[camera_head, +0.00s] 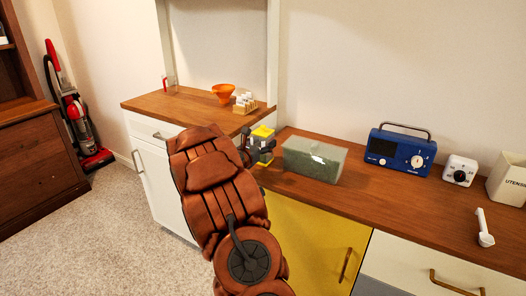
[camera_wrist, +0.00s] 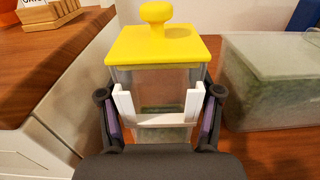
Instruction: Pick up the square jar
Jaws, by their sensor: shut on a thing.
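The square jar has a yellow lid with a round knob and a clear body. In the head view the jar (camera_head: 263,132) stands at the left end of the counter, partly hidden by my gripper. In the wrist view its yellow lid (camera_wrist: 157,45) is upright and fills the upper middle. My gripper (camera_wrist: 157,108) is shut on the jar's body below the lid, one finger on each side, with a white bracket-like piece in front of the body. My gripper (camera_head: 250,150) also shows in the head view.
A clear container with green contents (camera_head: 314,158) stands close to the jar's right. A blue radio (camera_head: 400,150), a white timer (camera_head: 459,170) and a utensil crock (camera_head: 508,180) are further right. An orange funnel (camera_head: 223,92) and a wooden rack (camera_head: 244,105) are on the left counter.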

